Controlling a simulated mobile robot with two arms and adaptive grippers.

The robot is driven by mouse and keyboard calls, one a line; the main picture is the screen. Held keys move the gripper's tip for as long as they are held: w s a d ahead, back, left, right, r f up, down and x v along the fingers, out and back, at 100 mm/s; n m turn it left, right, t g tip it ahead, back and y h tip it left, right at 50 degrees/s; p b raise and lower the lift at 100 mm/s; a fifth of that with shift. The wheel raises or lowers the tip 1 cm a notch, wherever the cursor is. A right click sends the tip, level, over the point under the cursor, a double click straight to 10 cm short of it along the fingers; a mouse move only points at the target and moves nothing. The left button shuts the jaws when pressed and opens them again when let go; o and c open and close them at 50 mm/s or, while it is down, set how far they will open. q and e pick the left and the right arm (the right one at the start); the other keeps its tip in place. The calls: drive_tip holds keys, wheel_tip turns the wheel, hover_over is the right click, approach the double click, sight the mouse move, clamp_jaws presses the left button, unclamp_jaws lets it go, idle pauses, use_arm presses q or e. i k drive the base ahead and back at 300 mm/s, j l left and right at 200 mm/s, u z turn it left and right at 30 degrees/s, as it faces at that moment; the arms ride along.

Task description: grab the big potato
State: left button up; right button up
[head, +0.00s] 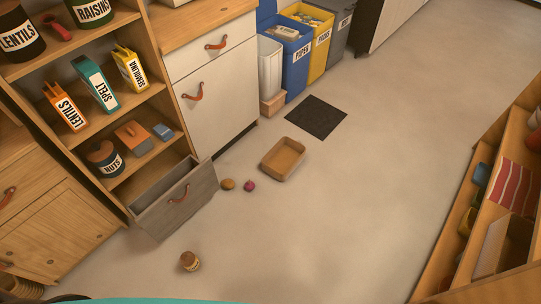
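A small rounded yellow-brown thing (228,184), which looks like a potato, lies on the floor just right of the open grey drawer (180,198). Neither of my grippers shows in the head view.
An empty-looking tan tray (283,159) and a dark mat (316,117) lie on the floor beyond. Shelves (135,174) line the left, bins (295,65) the back, a wooden rack (470,225) the right. The middle floor is clear.

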sight(228, 184)
drive_tip(key=i+l+z, duration=0.25)
drive_tip(key=i+z, duration=0.15)
drive_tip(key=i, duration=0.15)
drive_tip(key=i+z, duration=0.35)
drive_tip(key=i, duration=0.2)
drive_tip(key=i+z, duration=0.4)
drive_tip(key=i, duration=0.15)
drive_tip(key=i+j+z, duration=0.35)
drive_tip(key=i, duration=0.2)
drive_tip(key=i+u, duration=0.15)
drive_tip(key=u, duration=0.3)
drive_tip(key=i+l+u, duration=0.15)
drive_tip(key=u, duration=0.25)
drive_tip(key=i+l+u, duration=0.1)
drive_tip(key=u, duration=0.35)
drive_tip(key=i+l+u, duration=0.15)
drive_tip(key=u, duration=0.25)
